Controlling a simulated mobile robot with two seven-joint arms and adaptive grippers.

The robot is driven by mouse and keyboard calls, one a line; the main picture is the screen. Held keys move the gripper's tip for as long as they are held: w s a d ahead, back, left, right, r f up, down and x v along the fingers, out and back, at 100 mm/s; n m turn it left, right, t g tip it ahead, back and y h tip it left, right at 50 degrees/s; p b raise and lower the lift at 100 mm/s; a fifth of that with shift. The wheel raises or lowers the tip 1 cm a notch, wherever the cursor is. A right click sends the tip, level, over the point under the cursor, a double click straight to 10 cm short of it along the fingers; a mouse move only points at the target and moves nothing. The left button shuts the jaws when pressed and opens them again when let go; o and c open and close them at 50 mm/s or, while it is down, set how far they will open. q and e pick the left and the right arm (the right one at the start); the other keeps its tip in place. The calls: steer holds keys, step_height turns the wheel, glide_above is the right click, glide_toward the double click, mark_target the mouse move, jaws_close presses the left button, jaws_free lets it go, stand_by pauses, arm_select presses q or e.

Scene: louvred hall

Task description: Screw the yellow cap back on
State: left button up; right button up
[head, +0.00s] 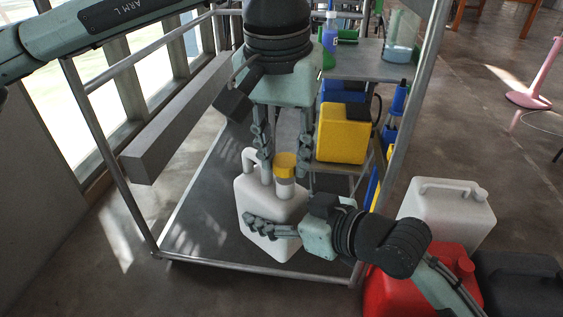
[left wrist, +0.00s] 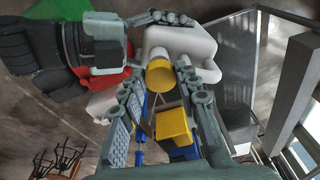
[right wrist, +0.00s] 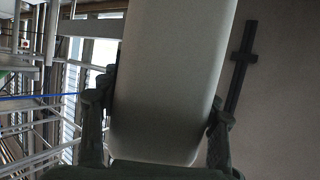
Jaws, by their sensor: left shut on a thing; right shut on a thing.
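A white jerrycan (head: 272,215) with a side handle is in the middle of the head view. Its yellow cap (head: 285,164) is over the pale neck, and I cannot tell how far it is threaded on. My left gripper (head: 284,158) comes down from above with its fingers on both sides of the cap. The left wrist view shows the yellow cap (left wrist: 160,75) between the fingertips, in front of the white can (left wrist: 181,42). My right gripper (head: 272,229) is shut on the can's body from the front right. In the right wrist view the can (right wrist: 170,80) fills the space between the fingers.
A metal-framed cart surrounds the can, with a dark deck (head: 198,217). A yellow canister (head: 342,133) stands close behind on the right. A white canister (head: 447,210), a red one (head: 425,290) and a black one (head: 515,285) are at the right. A pink stand (head: 535,85) is farther off.

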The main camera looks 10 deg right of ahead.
mark_target(271, 204)
arm_select(q)
steer(key=shift+f, duration=0.9)
steer(key=shift+f, duration=0.55)
steer(key=m, duration=0.5)
steer(key=shift+w+a+g+h, duration=0.1)
steer(key=shift+a+g+h, duration=0.05)
steer(key=shift+g+h, duration=0.15)
steer(key=m, duration=0.2)
steer(key=shift+m, duration=0.3)
stand_by(0.6)
